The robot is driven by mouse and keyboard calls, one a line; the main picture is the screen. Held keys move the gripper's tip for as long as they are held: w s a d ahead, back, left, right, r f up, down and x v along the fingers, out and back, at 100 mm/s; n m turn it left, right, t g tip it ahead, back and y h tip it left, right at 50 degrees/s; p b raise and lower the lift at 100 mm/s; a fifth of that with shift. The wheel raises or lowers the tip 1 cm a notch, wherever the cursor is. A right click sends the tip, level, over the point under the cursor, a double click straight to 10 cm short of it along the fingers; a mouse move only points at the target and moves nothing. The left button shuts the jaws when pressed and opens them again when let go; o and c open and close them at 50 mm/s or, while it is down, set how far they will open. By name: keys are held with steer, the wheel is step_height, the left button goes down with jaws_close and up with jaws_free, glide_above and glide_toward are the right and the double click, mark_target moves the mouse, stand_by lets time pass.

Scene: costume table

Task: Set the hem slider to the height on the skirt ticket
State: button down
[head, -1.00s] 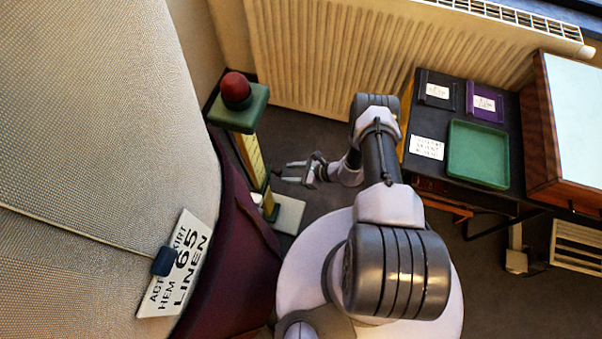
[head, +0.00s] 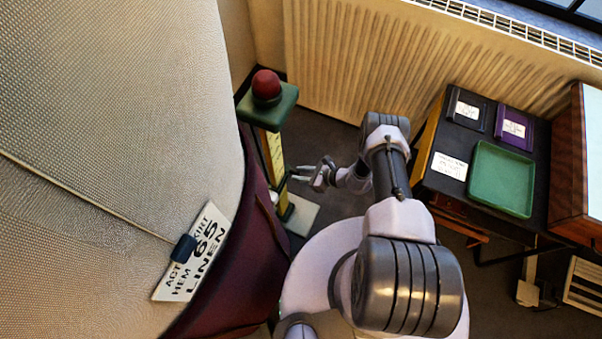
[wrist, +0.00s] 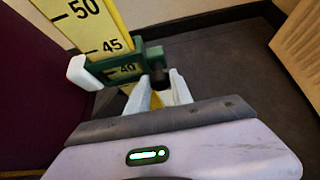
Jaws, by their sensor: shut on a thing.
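The skirt ticket (head: 195,252) is a white card clipped to the pale garment at the left in the head view; it reads HEM 65 LINEN. The yellow scale post (head: 274,152) stands beyond the dark red cloth, with a green top and red knob. In the wrist view the scale (wrist: 92,22) shows 50 and 45. The green hem slider (wrist: 118,68) sits below 45, with 40 in its window and a white block at its left. My gripper (wrist: 160,88) is shut on the slider's dark knob (wrist: 158,76), at the slider's right side.
A radiator (head: 370,60) runs along the back wall. At the right, a dark table holds a green tray (head: 502,180), a black holder (head: 467,108), a purple holder (head: 515,128) and a white card (head: 449,166). Dark floor lies open right of the post.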

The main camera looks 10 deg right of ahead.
steer(key=shift+r, duration=0.1)
step_height(320, 180, up, 8)
steer(key=p, duration=0.6)
step_height(320, 180, up, 8)
steer(key=p, duration=0.6)
steer(key=shift+p, duration=0.35)
step_height(320, 180, up, 8)
steer(key=p, duration=0.6)
steer(key=shift+r+p, duration=0.4)
steer(key=c, duration=1.1)
jaws_free()
